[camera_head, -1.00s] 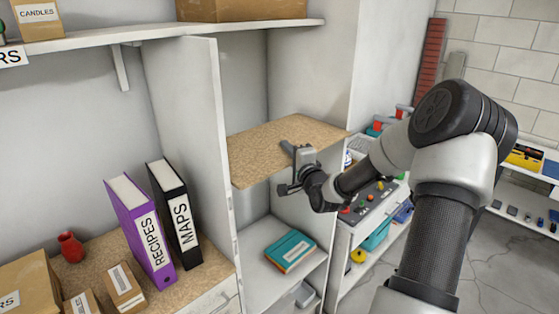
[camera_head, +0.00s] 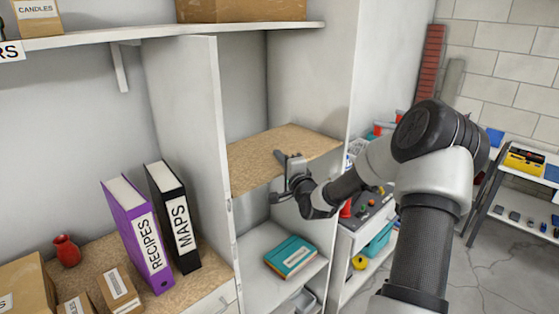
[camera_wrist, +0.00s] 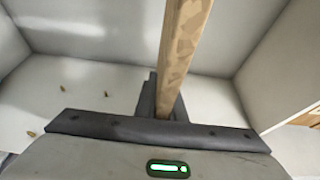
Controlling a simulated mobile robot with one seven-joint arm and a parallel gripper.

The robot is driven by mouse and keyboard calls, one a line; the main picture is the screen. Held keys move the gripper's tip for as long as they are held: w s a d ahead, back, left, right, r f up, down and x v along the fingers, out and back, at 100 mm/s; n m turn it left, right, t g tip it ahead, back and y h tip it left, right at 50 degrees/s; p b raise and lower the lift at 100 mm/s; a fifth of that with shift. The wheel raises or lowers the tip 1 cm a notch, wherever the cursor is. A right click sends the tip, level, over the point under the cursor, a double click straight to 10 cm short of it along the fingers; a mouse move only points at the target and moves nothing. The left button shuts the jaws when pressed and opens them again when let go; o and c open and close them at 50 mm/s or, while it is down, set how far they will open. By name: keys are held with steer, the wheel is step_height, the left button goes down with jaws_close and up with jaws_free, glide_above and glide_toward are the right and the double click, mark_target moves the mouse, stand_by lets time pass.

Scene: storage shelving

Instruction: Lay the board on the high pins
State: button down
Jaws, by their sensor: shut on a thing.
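The board (camera_head: 262,153) is a flat tan chipboard panel, roughly level inside the tall white cabinet bay (camera_head: 305,75). My gripper (camera_head: 284,168) is shut on its front edge, with one finger showing over the top face. In the wrist view the board (camera_wrist: 186,40) appears edge-on as a long strip between the fingers (camera_wrist: 160,105). Small brass-coloured pins (camera_wrist: 62,88) stand out from the pale panel at the left of that view. I cannot tell whether the board touches any pin.
A white divider (camera_head: 190,120) bounds the bay on the left. A teal book (camera_head: 291,256) lies on the lower shelf (camera_head: 255,240). Purple (camera_head: 138,235) and black (camera_head: 175,215) binders stand left of the divider. A cart with tools (camera_head: 372,215) stands to the right.

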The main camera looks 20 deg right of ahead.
steer(key=c, duration=1.8)
jaws_free()
steer(key=shift+c, duration=0.2)
steer(key=shift+s+r+p, duration=0.1)
steer(key=shift+r+p, duration=0.1)
steer(key=shift+p, duration=0.1)
steer(key=s+b, duration=0.1)
steer(key=s, duration=1.1)
steer(key=shift+a, duration=0.25)
